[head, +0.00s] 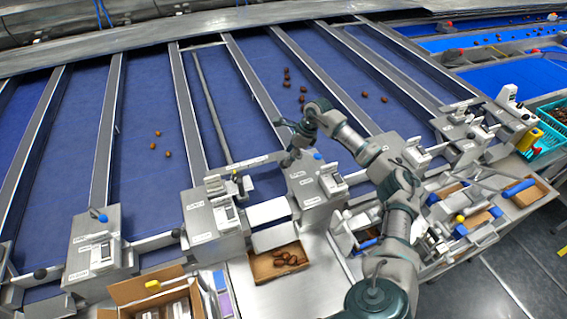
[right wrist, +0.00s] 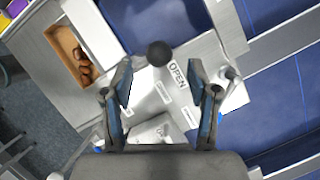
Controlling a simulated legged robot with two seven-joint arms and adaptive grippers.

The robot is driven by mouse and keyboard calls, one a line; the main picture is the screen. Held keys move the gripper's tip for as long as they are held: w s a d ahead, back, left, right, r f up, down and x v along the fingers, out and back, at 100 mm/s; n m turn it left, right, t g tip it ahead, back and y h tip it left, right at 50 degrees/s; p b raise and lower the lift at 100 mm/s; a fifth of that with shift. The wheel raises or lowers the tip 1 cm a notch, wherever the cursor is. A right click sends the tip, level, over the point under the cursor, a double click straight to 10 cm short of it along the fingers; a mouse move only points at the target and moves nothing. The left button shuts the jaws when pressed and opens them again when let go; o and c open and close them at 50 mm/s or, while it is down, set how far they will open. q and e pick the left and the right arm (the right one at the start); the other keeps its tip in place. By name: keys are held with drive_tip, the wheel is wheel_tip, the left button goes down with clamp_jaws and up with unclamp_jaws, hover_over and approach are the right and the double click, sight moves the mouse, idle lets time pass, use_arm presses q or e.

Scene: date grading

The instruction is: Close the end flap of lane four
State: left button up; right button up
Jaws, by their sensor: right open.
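My right gripper (head: 291,157) hangs over a grey control box (head: 312,187) at the lane ends in the head view. In the right wrist view its two fingers (right wrist: 160,85) are apart with nothing between them. A black ball knob (right wrist: 159,53) and a plate marked OPEN (right wrist: 178,74) lie just beyond the fingertips; I cannot tell whether either finger touches them. A pale flap-like panel (head: 268,211) is left of that box, also in the right wrist view (right wrist: 92,28). The lane number is not readable. My left gripper is out of view.
A cardboard tray (head: 255,279) with several dates sits below the panel. Blue lanes (head: 147,110) run between metal rails, with loose dates (head: 287,78) on them. More control boxes (head: 212,222) stand to the left and right. A teal crate (head: 548,134) is at the right.

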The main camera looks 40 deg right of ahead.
drive_tip(key=x, duration=0.4)
drive_tip(key=shift+w+f+p, duration=0.1)
drive_tip(key=shift+f+p, duration=0.15)
drive_tip(key=shift+p, duration=0.15)
drive_tip(key=shift+w+a+f, duration=0.1)
drive_tip(key=shift+a+f, duration=0.1)
drive_tip(key=shift+f, duration=0.4)
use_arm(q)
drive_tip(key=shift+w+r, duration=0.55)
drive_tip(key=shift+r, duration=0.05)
use_arm(e)
clamp_jaws()
